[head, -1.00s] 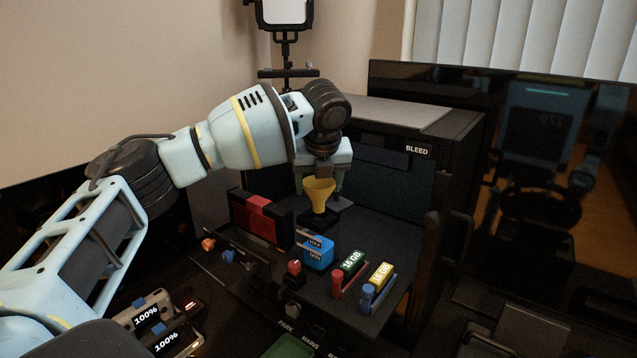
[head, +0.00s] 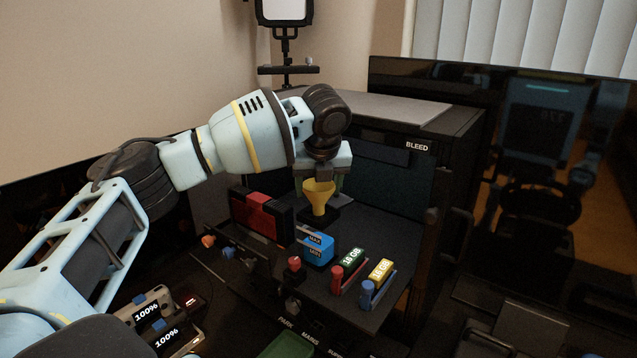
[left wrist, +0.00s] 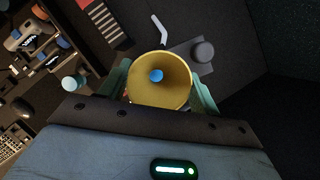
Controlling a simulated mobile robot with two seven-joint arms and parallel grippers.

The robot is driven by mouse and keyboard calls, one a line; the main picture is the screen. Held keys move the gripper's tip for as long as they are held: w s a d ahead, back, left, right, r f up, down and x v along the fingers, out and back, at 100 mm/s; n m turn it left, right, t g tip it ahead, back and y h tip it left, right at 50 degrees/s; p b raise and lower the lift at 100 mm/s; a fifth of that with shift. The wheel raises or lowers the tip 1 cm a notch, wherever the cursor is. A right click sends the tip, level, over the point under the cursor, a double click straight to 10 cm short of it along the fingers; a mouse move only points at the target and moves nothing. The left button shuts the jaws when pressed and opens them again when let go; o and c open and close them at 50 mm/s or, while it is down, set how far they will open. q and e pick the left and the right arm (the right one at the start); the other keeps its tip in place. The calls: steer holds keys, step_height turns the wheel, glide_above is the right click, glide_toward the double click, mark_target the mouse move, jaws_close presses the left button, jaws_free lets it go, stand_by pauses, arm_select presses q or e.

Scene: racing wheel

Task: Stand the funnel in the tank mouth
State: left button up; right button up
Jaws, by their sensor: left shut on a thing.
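The yellow funnel (head: 319,196) is upright, wide end up, between the fingers of my left gripper (head: 319,187), which is shut on it. In the left wrist view I look down into the funnel (left wrist: 172,92), and something blue shows through its bottom hole. The blue tank (head: 314,248), with MAX and MIN marks, stands on the dark shelf just below and in front of the funnel in the head view. A black part (head: 322,216) lies around the funnel's lower end in that view. I cannot tell whether the spout touches the tank mouth. My right gripper is out of view.
A red and black block (head: 260,215) stands left of the tank. Two labelled 16 GB sticks (head: 351,266) in red and blue holders stand to the right. A black cabinet marked BLEED (head: 417,146) rises behind. A dark glossy screen (head: 570,160) is at the right.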

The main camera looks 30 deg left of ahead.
arm_select(q)
steer(key=shift+f, duration=0.8)
steer(key=o, duration=1)
steer(key=shift+o, duration=0.2)
steer(key=shift+s+d+r, duration=0.15)
steer(key=shift+r, duration=0.45)
steer(key=shift+v, duration=0.75)
steer(key=s+d, duration=0.7)
steer(key=s, duration=0.2)
steer(key=shift+s+d, duration=0.15)
steer(key=shift+d, duration=0.25)
